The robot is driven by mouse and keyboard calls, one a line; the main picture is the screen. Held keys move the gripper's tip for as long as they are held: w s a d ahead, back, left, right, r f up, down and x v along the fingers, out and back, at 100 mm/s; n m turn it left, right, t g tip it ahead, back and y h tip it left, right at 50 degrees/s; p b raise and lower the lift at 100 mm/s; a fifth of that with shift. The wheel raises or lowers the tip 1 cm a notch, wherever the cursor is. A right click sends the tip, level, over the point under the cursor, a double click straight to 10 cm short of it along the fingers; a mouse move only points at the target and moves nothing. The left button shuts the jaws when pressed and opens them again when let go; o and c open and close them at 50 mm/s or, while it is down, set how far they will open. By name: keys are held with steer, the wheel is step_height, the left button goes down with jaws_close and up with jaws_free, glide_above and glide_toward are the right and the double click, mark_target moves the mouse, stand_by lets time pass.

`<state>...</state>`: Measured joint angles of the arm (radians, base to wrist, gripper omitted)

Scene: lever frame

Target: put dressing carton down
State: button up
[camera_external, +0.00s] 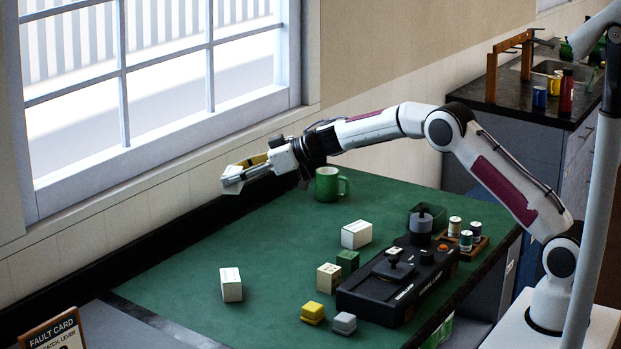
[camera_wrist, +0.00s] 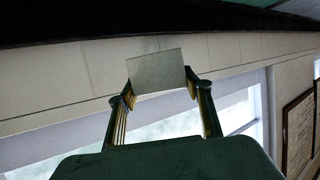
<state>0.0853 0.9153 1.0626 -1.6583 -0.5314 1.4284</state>
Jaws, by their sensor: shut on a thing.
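My gripper (camera_external: 236,178) is stretched out to the left, high above the far side of the green table, near the window wall. It is shut on a pale carton (camera_external: 233,171), which I take to be the dressing carton. In the wrist view the carton (camera_wrist: 156,72) shows as a plain pale face between the two fingertips of my gripper (camera_wrist: 158,92). It is held clear of the table, and nothing touches it but the fingers. Its other sides and any label are hidden or too small to read.
The green tabletop (camera_external: 190,250) is bare at left. Similar white cartons stand at left (camera_external: 231,284) and centre (camera_external: 356,234). A green mug (camera_external: 330,184) stands behind. A black lever box (camera_external: 398,283), small blocks and a tray of spools (camera_external: 465,238) fill the right side.

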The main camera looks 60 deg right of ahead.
steer(key=s+a+n+g+y, duration=0.5)
steer(key=s+a+n+g, duration=0.15)
steer(key=a, duration=0.25)
steer(key=s+a+f+n+g+y, duration=0.2)
steer(key=s+n+g, duration=0.3)
steer(key=s, duration=0.7)
steer(key=shift+s+a+n, duration=0.2)
steer(key=shift+s+n, duration=0.05)
steer(key=shift+n, duration=0.2)
steer(key=shift+g, duration=0.25)
steer(key=shift+f, duration=3.1)
steer(key=shift+f, duration=1.85)
steer(key=shift+f, duration=0.15)
